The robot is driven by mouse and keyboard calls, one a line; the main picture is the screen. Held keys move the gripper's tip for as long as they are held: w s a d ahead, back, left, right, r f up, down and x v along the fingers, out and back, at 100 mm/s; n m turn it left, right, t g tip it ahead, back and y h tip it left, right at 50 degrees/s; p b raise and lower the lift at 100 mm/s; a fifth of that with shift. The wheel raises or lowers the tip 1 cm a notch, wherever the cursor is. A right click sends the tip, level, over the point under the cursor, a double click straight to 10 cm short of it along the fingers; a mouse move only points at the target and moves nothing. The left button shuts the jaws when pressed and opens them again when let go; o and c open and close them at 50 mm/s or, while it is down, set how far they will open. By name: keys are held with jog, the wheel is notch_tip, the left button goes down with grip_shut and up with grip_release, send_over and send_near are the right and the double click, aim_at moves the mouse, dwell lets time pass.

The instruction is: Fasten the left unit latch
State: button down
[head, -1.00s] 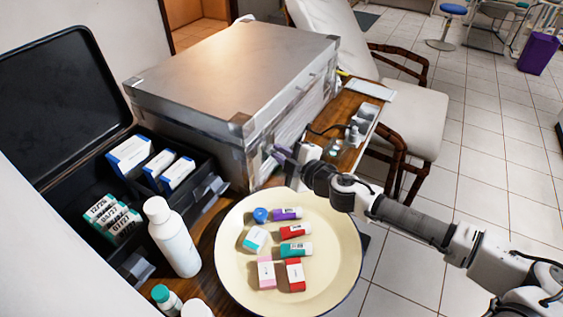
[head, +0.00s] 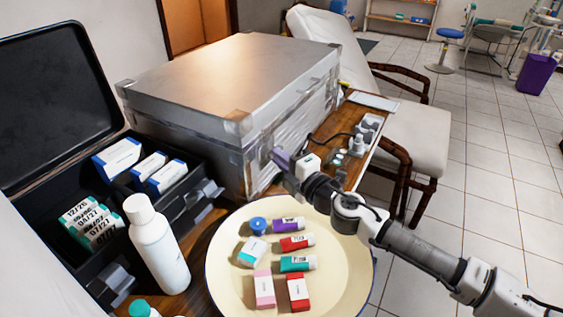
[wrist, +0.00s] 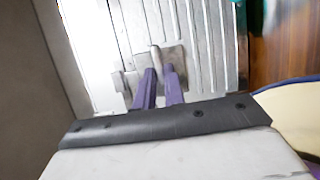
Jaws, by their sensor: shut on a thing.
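The grey metal unit case (head: 225,78) stands on the wooden table with its lid down. My gripper (head: 279,157) is at the left part of its ribbed front face. In the wrist view, the two purple fingers (wrist: 160,80) are close together at the metal left unit latch (wrist: 156,58), whose narrow upright part shows just beyond the fingertips. The gripper is shut on the latch. The latch's plate shows around the fingertips. The fingers partly hide it, and I cannot tell whether its hook is engaged.
A cream plate (head: 345,265) with several small tubes and boxes lies below my arm. A white bottle (head: 158,250) and an open black case (head: 55,110) with cartons are at left. Small items and a cable lie right of the unit. A cushioned chair (head: 420,150) stands behind.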

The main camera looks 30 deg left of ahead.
jog(key=c, duration=1.5)
grip_release()
jog(key=shift+s, duration=0.1)
jog(key=shift+a, duration=0.1)
jog(key=b+v, duration=0.2)
jog(key=v, duration=1.1)
jog(key=shift+s+d, duration=0.1)
jog(key=shift+d, duration=0.3)
jog(key=shift+f, duration=0.1)
